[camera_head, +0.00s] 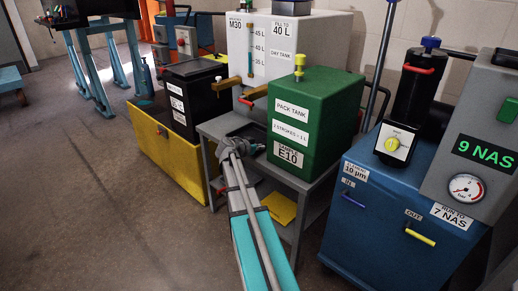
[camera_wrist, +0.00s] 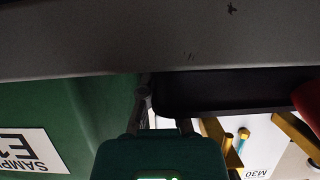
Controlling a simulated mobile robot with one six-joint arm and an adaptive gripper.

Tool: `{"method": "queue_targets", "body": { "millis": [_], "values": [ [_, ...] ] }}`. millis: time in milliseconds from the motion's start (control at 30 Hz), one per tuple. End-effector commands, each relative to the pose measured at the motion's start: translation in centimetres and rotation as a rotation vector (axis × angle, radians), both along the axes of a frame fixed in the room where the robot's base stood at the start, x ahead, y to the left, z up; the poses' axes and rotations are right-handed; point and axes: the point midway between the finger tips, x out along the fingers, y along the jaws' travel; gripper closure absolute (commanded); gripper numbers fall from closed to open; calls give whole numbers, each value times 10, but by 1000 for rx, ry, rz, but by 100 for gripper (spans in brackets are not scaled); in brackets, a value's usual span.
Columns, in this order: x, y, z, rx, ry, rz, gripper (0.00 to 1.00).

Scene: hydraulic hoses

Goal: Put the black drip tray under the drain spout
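The black drip tray (camera_head: 243,131) lies on the grey bench beside the green pack tank, below the brass taps of the white day tank. In the wrist view the tray (camera_wrist: 235,92) sits under the grey bench surface, as the picture is inverted. Two brass taps, (camera_head: 226,84) and (camera_head: 254,95), stick out of the day tank; neither is marked as the drain spout. My gripper (camera_head: 232,147) is at the tray's near end. In the wrist view its fingers (camera_wrist: 162,112) are at the tray's corner; their tips are partly hidden, so a grip on the wall cannot be told.
The green pack tank (camera_head: 312,118) stands close to the right of my gripper. A black tank (camera_head: 197,95) in a yellow bin (camera_head: 165,150) is at the left. A blue filter unit (camera_head: 375,215) stands at the right.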

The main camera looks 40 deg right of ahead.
Motion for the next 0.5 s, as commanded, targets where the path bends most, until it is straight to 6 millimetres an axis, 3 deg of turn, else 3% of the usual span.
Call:
{"method": "queue_targets", "body": {
  "millis": [67, 200, 300, 500],
  "values": [
    [0, 0, -3, 0, 0, 0, 100],
    [0, 0, -2, 0, 0, 0, 72],
    [0, 0, -2, 0, 0, 1, 57],
    [0, 1, -2, 0, 0, 1, 57]
  ]
}}
